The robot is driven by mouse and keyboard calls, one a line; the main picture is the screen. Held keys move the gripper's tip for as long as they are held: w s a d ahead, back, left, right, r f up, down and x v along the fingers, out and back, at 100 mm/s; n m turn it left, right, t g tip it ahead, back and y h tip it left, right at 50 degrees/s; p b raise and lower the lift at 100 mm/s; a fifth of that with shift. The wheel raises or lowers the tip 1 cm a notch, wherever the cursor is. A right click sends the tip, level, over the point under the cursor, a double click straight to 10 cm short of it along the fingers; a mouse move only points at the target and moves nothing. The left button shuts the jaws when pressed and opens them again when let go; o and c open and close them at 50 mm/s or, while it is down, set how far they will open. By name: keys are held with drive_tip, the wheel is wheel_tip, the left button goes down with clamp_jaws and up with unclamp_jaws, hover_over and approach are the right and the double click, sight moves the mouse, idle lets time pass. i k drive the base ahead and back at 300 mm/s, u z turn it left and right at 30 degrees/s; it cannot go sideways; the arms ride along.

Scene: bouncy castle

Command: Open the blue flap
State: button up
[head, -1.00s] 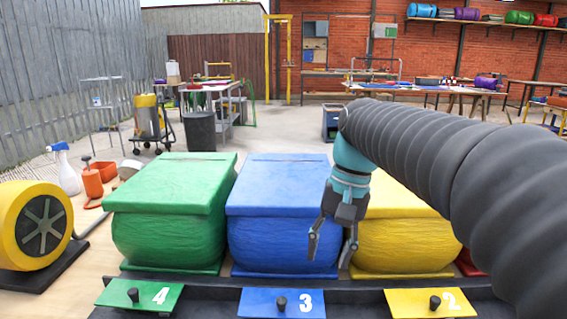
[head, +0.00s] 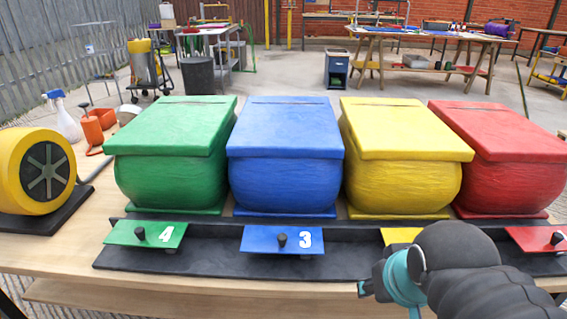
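The blue flap (head: 262,239) is a flat plate marked 3 with a black knob (head: 282,240). It sits on the black rail in front of the blue box (head: 285,180), whose lid is down. The plate lies slightly tilted towards me, across the rail. My gripper (head: 366,287) is low at the front, right of the blue flap and apart from it. Its fingers are mostly hidden by my own wrist and arm, so I cannot tell whether they are open.
Green (head: 165,180), yellow (head: 403,180) and red (head: 503,170) boxes stand beside the blue one. A green flap (head: 125,232) marked 4, a partly covered yellow flap (head: 398,235) and a red flap (head: 530,236) share the black rail (head: 200,265). A yellow blower (head: 30,170) stands left.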

sight(256, 239)
drive_tip(key=k, duration=0.5)
drive_tip(key=z, duration=0.8)
drive_tip(key=i, duration=0.75)
drive_tip(key=u, duration=0.9)
